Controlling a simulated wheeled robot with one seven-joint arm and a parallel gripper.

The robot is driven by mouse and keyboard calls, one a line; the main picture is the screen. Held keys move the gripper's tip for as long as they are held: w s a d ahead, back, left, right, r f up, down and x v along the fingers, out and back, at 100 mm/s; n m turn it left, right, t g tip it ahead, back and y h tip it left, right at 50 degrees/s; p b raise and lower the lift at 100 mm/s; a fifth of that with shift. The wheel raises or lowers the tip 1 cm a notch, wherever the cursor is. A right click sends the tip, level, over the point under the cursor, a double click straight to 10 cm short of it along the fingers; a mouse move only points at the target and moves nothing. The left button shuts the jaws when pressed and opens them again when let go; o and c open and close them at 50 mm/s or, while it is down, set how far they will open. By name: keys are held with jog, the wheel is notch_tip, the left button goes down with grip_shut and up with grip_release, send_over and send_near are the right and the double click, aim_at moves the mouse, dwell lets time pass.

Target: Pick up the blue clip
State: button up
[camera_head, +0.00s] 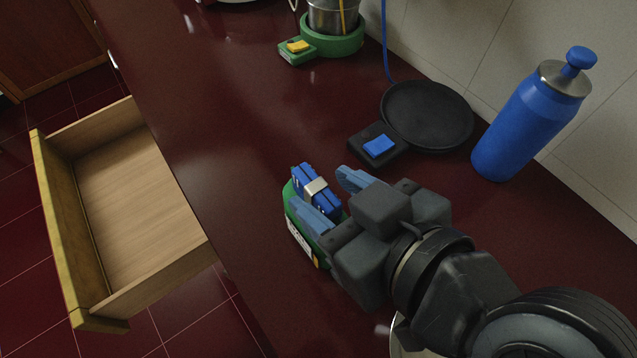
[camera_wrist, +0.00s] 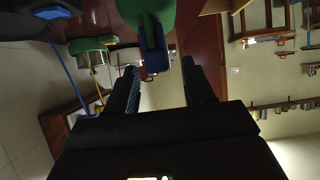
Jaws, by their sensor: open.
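The blue clip (camera_head: 327,204) has a pale metal band across it and stands on or against a green box (camera_head: 296,212) with a white label on the counter. My gripper (camera_head: 335,198) reaches in from the lower right, open, with its fingers spread at the clip's near side. One finger partly hides the green box. In the wrist view, the dark fingers (camera_wrist: 163,85) are apart, and the blue clip (camera_wrist: 155,61) shows between and beyond their tips, against the green box (camera_wrist: 148,12). I cannot tell whether a finger touches the clip.
A black round hot plate (camera_head: 428,115) with a blue switch (camera_head: 380,146) lies behind the gripper. A blue bottle (camera_head: 530,118) stands by the tiled wall. A green burner (camera_head: 335,44) holds a metal pot (camera_head: 333,15). An open, empty drawer (camera_head: 140,200) juts out left. The counter's middle is clear.

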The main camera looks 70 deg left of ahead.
aim_at(321, 192)
jog(key=x, duration=0.3)
jog(key=shift+a+f, duration=0.1)
grip_shut()
dwell(0.4)
